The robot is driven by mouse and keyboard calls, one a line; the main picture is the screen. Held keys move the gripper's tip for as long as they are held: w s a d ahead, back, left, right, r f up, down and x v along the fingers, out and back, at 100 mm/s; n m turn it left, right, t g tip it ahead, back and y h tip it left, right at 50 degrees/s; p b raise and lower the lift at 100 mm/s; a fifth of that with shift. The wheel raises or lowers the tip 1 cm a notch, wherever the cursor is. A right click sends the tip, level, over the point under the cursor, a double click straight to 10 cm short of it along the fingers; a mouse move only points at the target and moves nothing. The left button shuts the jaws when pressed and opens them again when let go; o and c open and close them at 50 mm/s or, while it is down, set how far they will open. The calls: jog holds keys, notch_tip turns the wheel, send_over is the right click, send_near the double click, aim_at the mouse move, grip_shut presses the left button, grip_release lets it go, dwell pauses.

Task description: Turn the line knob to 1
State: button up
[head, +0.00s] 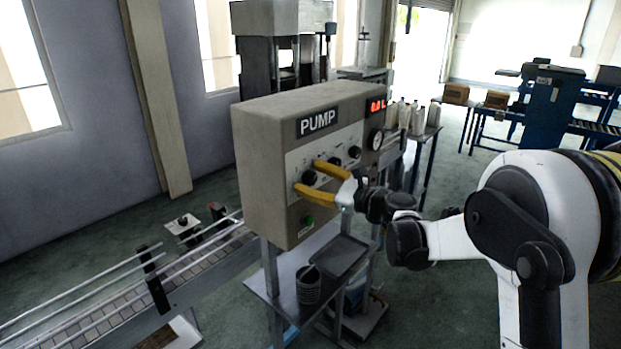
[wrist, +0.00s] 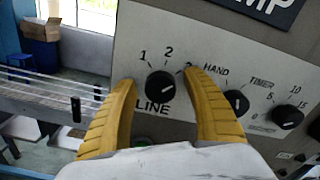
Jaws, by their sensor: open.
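The line knob (wrist: 160,85) is a round black knob above the word LINE on the pump panel (wrist: 215,45). Marks 1 and 2 show above it, and a 3 is partly hidden by my right finger. Its pale pointer line appears to lie toward the right, roughly on the 3 side. My gripper (wrist: 160,79) is open, with one yellow finger on each side of the knob. In the head view, my gripper (head: 308,175) reaches the grey pump box (head: 262,165) around the same knob. I cannot tell whether the fingers touch it.
The hand knob (wrist: 236,101) sits close beside my right finger, and the timer knob (wrist: 288,117) is farther right. A green button (head: 308,220) is below on the panel.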

jog(key=c, duration=1.2)
jog(key=shift+n, duration=0.3)
jog(key=n+b, duration=0.2)
jog(key=n, duration=0.1)
jog(key=shift+s+n, duration=0.1)
jog(key=shift+n, duration=0.2)
jog(key=n+b, duration=0.2)
jog(key=n, duration=0.2)
jog(key=shift+f+n, duration=0.1)
jog(key=shift+n, duration=0.2)
jog(key=n+b, duration=0.1)
jog(key=n, duration=0.3)
jog(key=shift+n, duration=0.3)
jog(key=shift+n+b, duration=0.7)
jog(key=shift+n, duration=1.5)
